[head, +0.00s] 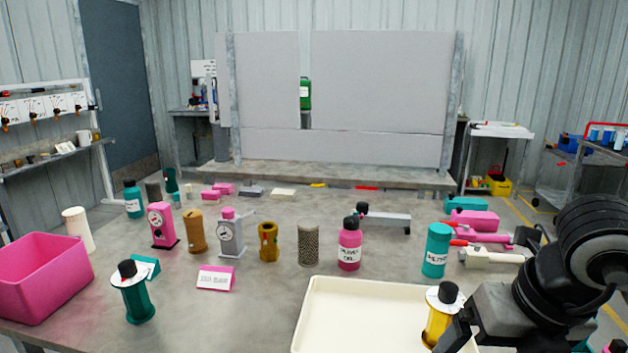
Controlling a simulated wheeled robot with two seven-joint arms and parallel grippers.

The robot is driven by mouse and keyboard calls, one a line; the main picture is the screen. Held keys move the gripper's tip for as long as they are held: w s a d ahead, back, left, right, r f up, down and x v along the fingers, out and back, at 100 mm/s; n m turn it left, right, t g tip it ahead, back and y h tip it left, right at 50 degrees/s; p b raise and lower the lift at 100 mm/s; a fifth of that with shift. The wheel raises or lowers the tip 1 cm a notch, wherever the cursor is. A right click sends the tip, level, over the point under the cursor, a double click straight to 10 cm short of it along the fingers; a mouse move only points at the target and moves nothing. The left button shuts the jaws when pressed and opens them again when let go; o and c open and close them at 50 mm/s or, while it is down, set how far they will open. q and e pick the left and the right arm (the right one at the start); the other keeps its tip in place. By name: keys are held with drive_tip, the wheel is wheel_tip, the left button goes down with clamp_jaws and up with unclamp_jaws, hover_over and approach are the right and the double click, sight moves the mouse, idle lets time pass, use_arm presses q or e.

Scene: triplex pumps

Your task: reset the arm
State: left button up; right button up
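My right arm comes in at the lower right, with its dark gripper (458,332) low over the right part of a cream tray (350,287). A yellow part (435,327) with a white disc and black knob stands at the tray's right side, directly beside the gripper. The gripper overlaps its right side in the head view. I cannot tell whether the fingers touch it or how far apart they are. My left gripper is not in view.
A pink bin (40,278) stands at the left table edge. A green knobbed part (136,298) and a small sign (215,279) stand left of the tray. Bottles, including a pink one (349,252) and a teal one (436,250), stand behind it. Tools lie at the right.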

drive_tip(key=s+a+n+g+y, duration=0.1)
drive_tip(key=s+a+g+y, duration=0.15)
drive_tip(key=a, duration=0.25)
drive_tip(key=s+a+f+n+g+y, duration=0.1)
drive_tip(key=a+y, duration=0.3)
drive_tip(key=a, duration=0.1)
drive_tip(key=s+a+n+g+y, duration=0.1)
drive_tip(key=s+a+y, duration=0.15)
drive_tip(key=a, duration=0.25)
drive_tip(key=a+r+m+y, duration=0.4)
drive_tip(key=a+r+y, duration=0.1)
drive_tip(key=y, duration=0.4)
drive_tip(key=w+d+f+m+t+h, duration=0.4)
drive_tip(key=w+m+t, duration=0.1)
drive_tip(key=m+t, duration=0.55)
drive_tip(key=w+d+f+m+t+h, duration=0.3)
drive_tip(key=w+f+m+t, duration=0.15)
drive_tip(key=m+t, duration=0.6)
drive_tip(key=s+d+f+m+g+h, duration=0.2)
drive_tip(key=s+f+m+g+h, duration=0.2)
drive_tip(key=f, duration=0.7)
drive_tip(key=s+d+f+m+g+h, duration=0.2)
drive_tip(key=s+f+m+g+h, duration=0.3)
drive_tip(key=f, duration=0.7)
drive_tip(key=shift+s+d+f+m, duration=0.15)
drive_tip(key=shift+s+m, duration=0.2)
drive_tip(key=shift+m, duration=0.25)
